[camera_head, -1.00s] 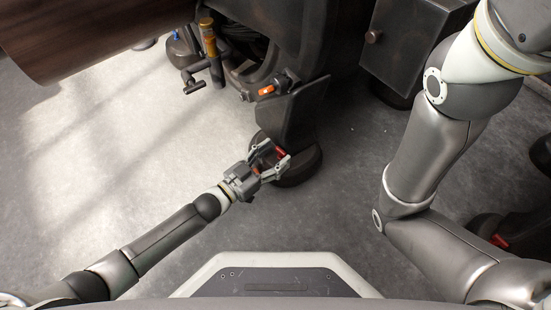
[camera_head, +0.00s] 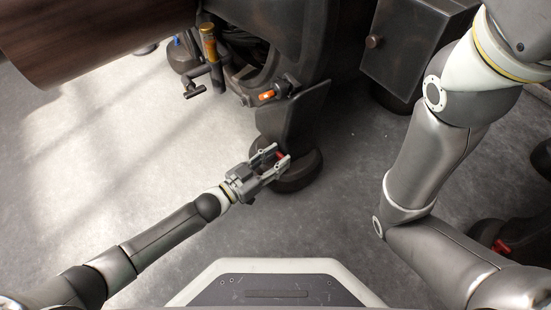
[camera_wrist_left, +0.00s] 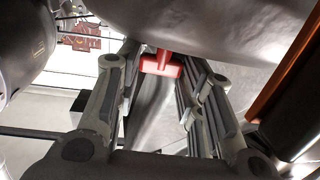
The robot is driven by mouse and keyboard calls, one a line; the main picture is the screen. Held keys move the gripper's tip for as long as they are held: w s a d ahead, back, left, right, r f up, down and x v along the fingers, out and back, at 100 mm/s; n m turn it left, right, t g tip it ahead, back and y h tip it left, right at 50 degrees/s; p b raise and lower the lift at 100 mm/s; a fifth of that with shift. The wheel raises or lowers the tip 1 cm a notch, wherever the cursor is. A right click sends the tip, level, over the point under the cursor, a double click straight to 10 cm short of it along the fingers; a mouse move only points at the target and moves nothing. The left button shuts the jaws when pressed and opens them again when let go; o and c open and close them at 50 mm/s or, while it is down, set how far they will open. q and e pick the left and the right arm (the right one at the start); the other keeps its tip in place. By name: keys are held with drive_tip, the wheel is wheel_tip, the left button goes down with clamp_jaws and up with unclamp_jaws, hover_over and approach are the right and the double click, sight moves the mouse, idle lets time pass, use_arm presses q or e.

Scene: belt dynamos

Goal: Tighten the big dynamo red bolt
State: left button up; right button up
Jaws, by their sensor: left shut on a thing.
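The red bolt has a T-shaped handle and shows in the left wrist view (camera_wrist_left: 161,66), between the fingertips. In the head view only a small bit of the red bolt (camera_head: 281,155) shows; the fingers hide the rest. It sits low on the big dark dynamo (camera_head: 292,122), near its round foot. My left gripper (camera_head: 276,155) reaches in from the left and is shut on the red bolt's handle; its two fingers also show in the left wrist view (camera_wrist_left: 160,80). My right arm crosses the right side, but its gripper is out of the picture.
An orange-marked lever (camera_head: 267,95) and a yellow-handled tool (camera_head: 208,42) are on the machine above. A dark box (camera_head: 412,48) stands at the upper right. Another red part (camera_head: 502,246) shows at the right edge. The floor on the left is clear.

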use_arm(q)
drive_tip(key=shift+m+g+h, duration=0.3)
drive_tip(key=shift+g, duration=0.1)
drive_tip(key=o, duration=1)
drive_tip(key=v, duration=1.2)
drive_tip(key=shift+r, duration=0.1)
